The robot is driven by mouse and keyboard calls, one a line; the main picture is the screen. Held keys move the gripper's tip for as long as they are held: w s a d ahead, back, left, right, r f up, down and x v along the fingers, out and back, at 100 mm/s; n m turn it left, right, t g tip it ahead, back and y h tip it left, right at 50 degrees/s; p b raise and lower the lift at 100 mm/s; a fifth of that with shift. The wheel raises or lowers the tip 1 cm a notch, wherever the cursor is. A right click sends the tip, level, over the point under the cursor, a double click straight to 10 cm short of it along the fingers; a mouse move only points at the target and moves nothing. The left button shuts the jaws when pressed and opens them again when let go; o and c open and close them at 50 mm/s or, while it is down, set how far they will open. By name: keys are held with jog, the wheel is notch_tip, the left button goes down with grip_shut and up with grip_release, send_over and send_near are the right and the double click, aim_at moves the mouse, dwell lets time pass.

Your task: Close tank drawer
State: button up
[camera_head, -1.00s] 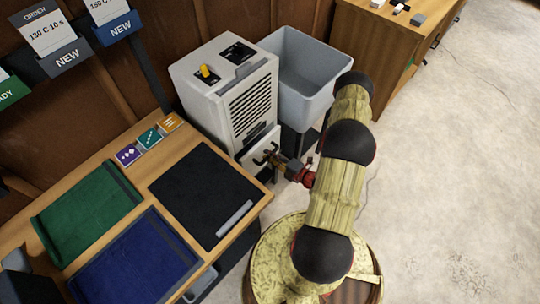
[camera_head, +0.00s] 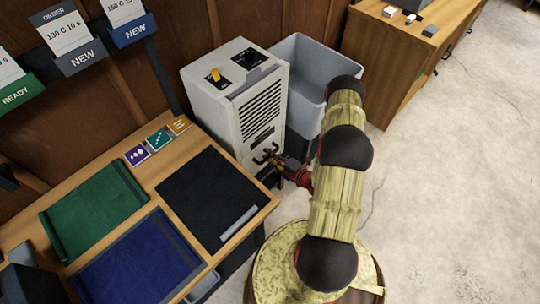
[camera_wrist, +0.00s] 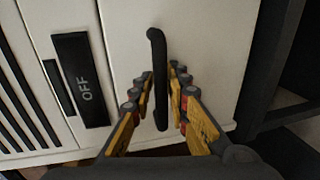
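The drawer's black bar handle (camera_wrist: 159,82) runs between my fingers. In the head view my gripper (camera_head: 280,163) is at the machine's low front, and my arm hides part of the surroundings.
A grey bin (camera_head: 302,66) stands right behind the machine. A wooden bench (camera_head: 150,190) with green, black and blue mats lies left. A wooden cabinet (camera_head: 395,60) is back right; the floor at right is free.

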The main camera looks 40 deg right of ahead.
jog(key=shift+o, duration=1.1)
jog(key=shift+s, duration=0.1)
jog(key=v, duration=1.2)
jog(key=shift+a, duration=0.1)
